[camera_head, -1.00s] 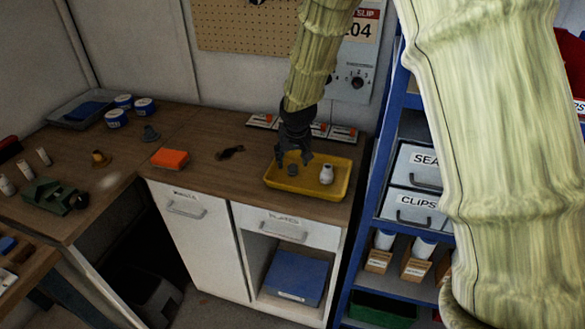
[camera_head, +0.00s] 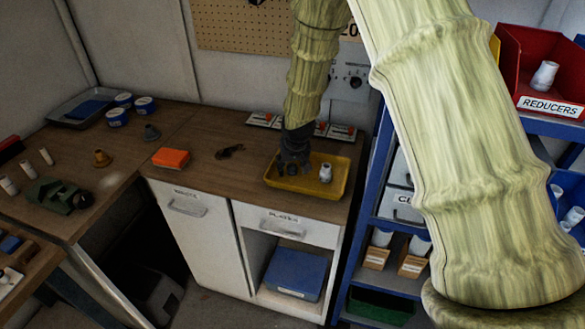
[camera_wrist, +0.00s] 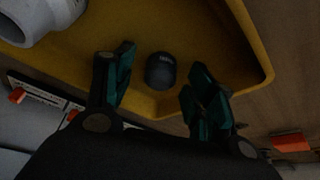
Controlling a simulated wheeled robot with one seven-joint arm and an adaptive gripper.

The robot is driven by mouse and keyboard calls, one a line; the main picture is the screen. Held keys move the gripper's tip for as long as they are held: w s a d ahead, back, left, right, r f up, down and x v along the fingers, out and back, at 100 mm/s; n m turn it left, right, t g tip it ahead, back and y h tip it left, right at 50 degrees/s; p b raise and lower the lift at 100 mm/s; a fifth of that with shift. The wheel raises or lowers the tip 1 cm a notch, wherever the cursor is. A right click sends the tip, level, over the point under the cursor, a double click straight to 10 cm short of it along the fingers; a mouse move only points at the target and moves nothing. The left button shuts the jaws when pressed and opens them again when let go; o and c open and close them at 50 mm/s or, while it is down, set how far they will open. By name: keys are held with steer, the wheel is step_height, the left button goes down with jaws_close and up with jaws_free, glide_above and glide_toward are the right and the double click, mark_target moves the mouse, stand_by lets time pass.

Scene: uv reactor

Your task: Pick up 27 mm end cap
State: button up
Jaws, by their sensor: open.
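The end cap, a small dark grey cylinder with a rounded top (camera_wrist: 160,71), stands in the yellow tray (camera_wrist: 240,45) in the wrist view. My gripper (camera_wrist: 160,85) is open, with one green-padded finger on each side of the cap and a gap to both. In the head view my gripper (camera_head: 293,168) is low over the yellow tray (camera_head: 335,185), and it hides most or all of the cap there. I cannot tell whether the fingers touch the tray.
A white fitting (camera_head: 326,172) stands in the tray to the right of my gripper; it also shows in the wrist view (camera_wrist: 40,18). An orange box (camera_head: 171,158) lies on the bench to the left. A blue shelf rack (camera_head: 365,190) stands close on the right.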

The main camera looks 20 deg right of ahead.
steer(key=c, duration=0.9)
steer(key=shift+r, duration=0.1)
